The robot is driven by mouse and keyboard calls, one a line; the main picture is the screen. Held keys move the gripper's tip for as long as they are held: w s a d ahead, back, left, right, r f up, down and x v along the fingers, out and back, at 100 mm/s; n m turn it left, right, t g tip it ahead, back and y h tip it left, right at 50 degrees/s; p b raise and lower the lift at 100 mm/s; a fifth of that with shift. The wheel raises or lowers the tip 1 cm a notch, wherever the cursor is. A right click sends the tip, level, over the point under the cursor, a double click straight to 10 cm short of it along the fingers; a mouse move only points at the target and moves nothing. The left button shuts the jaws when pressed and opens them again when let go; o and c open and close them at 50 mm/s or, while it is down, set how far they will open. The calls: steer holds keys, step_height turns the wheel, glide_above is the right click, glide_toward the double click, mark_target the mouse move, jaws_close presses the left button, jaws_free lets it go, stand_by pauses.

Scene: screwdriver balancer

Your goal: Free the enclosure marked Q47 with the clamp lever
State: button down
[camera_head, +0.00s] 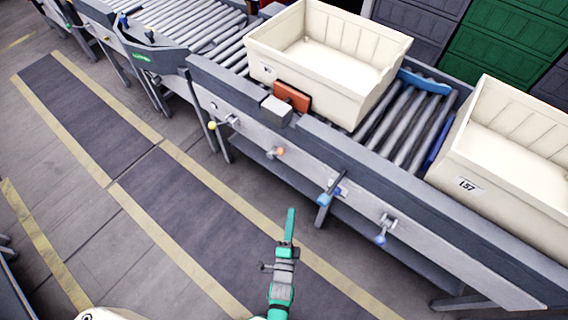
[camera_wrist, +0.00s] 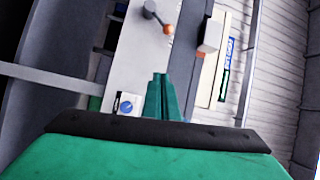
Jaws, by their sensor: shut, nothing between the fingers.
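A cream enclosure (camera_head: 345,52) stands on the rollers at the centre. It bears a small label (camera_head: 268,68) too small to read. An orange pad (camera_head: 292,96) is against or very near its front wall, beside a grey block (camera_head: 277,108); contact is unclear. Levers line the conveyor's front panel: one with a yellow knob (camera_head: 212,126), one with an orange knob (camera_head: 281,151), and two blue-ended ones (camera_head: 325,199) (camera_head: 381,238). My gripper (camera_head: 290,225) is shut and empty, in front of the panel, apart from the levers. The wrist view shows its fingertips (camera_wrist: 163,78) and the orange knob (camera_wrist: 168,29) beyond.
Another cream enclosure (camera_head: 466,186), marked 157, stands at right. A blue piece (camera_head: 425,82) lies at the rollers' far edge. The conveyor's front rail (camera_head: 345,147) runs between my arm and the enclosures. The floor walkway (camera_head: 190,190) at left is clear.

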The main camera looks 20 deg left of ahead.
steer(key=w+a+f+m+y, duration=0.1)
steer(key=w+a+m, duration=0.2)
steer(key=w, duration=0.5)
steer(key=shift+w+a+f+t, duration=0.15)
steer(key=shift+a+t, duration=0.05)
steer(key=shift+t, duration=0.1)
steer(key=shift+w, duration=0.1)
steer(key=a+x, duration=0.3)
steer(key=x, duration=0.9)
steer(key=shift+r, duration=0.35)
steer(key=shift+r, duration=0.1)
